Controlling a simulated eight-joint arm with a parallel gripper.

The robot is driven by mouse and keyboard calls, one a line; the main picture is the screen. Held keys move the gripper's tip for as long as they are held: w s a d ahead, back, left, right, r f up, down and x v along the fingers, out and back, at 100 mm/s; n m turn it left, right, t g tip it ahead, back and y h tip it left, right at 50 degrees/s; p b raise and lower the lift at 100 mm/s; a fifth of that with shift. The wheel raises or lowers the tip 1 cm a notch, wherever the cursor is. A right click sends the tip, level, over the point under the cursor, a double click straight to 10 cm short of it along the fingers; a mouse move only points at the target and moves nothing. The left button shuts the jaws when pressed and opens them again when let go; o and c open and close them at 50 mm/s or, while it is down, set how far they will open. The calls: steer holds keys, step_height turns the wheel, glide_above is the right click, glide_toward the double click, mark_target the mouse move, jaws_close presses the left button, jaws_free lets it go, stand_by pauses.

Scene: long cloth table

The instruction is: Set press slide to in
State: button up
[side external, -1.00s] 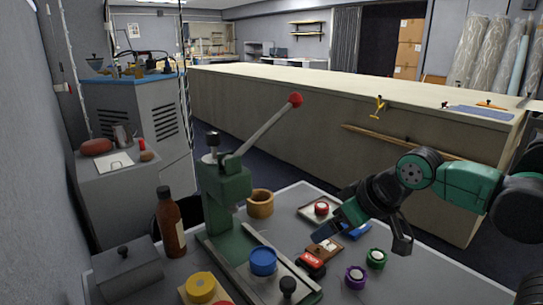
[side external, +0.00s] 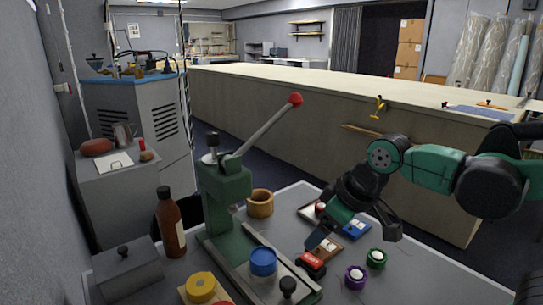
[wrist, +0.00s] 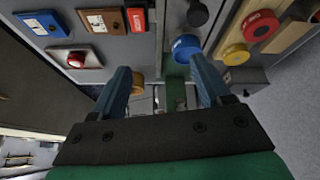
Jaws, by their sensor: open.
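The green press (side external: 224,185) stands on the grey table with its long lever raised, ending in a red ball (side external: 295,99). Its flat grey slide (side external: 267,285) extends toward the front, with a black knob (side external: 288,286) at the near end and a blue round piece (side external: 263,262) on it. In the wrist view the knob (wrist: 197,14) is at the top and the blue piece (wrist: 186,48) below it. My gripper (side external: 353,233) is open and empty, above the table to the right of the press. It also shows in the wrist view (wrist: 164,80), apart from the slide.
A red-labelled block (side external: 311,263), a brown card block (side external: 327,248), a blue block (side external: 356,229) and purple (side external: 355,277) and green (side external: 376,258) rings lie right of the slide. A brown bottle (side external: 171,225) and a yellow round piece (side external: 200,287) are left. A wooden ring (side external: 260,203) stands behind.

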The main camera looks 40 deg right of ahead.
mark_target(288, 282)
steer(key=a+f+n+g, duration=0.1)
steer(key=w+a+f+n+g, duration=0.1)
steer(key=a+n, duration=0.1)
steer(key=w+a+f+n+g, duration=0.1)
steer(key=n+g, duration=0.1)
steer(key=shift+w+a, duration=0.15)
steer(key=shift+a, duration=0.05)
steer(key=shift+a+f+n+g, duration=0.45)
steer(key=shift+n+g, duration=0.15)
steer(key=shift+n, duration=0.2)
steer(key=shift+f, duration=2.85)
jaws_close()
